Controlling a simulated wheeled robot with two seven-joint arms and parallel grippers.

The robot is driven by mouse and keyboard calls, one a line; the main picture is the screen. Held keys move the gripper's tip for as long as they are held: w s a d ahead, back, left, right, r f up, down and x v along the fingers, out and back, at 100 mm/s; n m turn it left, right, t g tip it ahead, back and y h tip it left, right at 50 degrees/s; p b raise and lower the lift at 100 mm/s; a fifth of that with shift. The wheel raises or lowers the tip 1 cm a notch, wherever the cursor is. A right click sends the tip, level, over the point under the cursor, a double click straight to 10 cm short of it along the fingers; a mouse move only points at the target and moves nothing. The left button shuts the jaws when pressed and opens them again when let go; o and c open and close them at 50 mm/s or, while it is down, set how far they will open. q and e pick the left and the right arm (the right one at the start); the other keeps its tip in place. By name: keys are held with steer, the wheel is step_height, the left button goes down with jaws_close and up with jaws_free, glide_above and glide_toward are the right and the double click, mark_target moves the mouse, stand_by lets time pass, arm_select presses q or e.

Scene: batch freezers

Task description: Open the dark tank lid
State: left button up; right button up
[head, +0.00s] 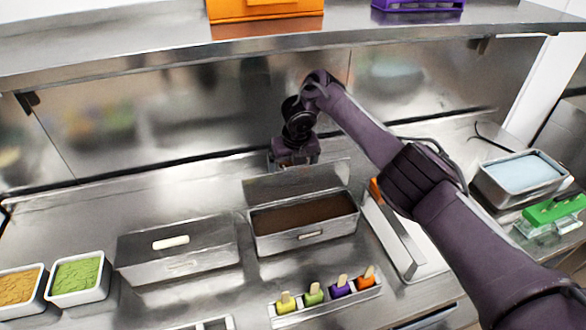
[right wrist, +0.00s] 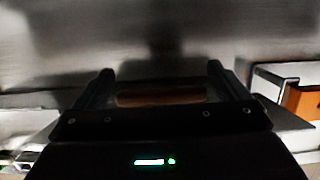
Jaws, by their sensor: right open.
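The dark tank (head: 262,238) is a steel tank at the middle of the counter, and its dark brown contents (head: 305,215) show from above. Its steel lid (head: 262,190) stands raised along the tank's back edge, tilted back, and does not cover the contents. My right gripper (head: 293,163) is open, just behind and above the raised lid's top edge. Whether it touches the lid, I cannot tell. In the right wrist view the two fingers (right wrist: 160,85) are spread, with a blurred brown strip beyond them. My left gripper is not in view.
A closed steel tank with a white handle (head: 171,242) stands to the left. White tubs of green (head: 75,273) and orange-brown contents are farther left. A popsicle rack (head: 330,308) lies in front. A light-blue tub (head: 522,171) is at right. A steel shelf (head: 150,52) overhangs the back.

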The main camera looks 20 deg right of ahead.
steer(key=shift+v, duration=0.85)
steer(key=p+v, duration=0.3)
steer(key=v, duration=0.1)
steer(key=shift+d+r, duration=0.1)
steer(key=shift+r, duration=0.05)
steer(key=shift+s+r+p, duration=0.2)
steer(key=shift+p, duration=0.5)
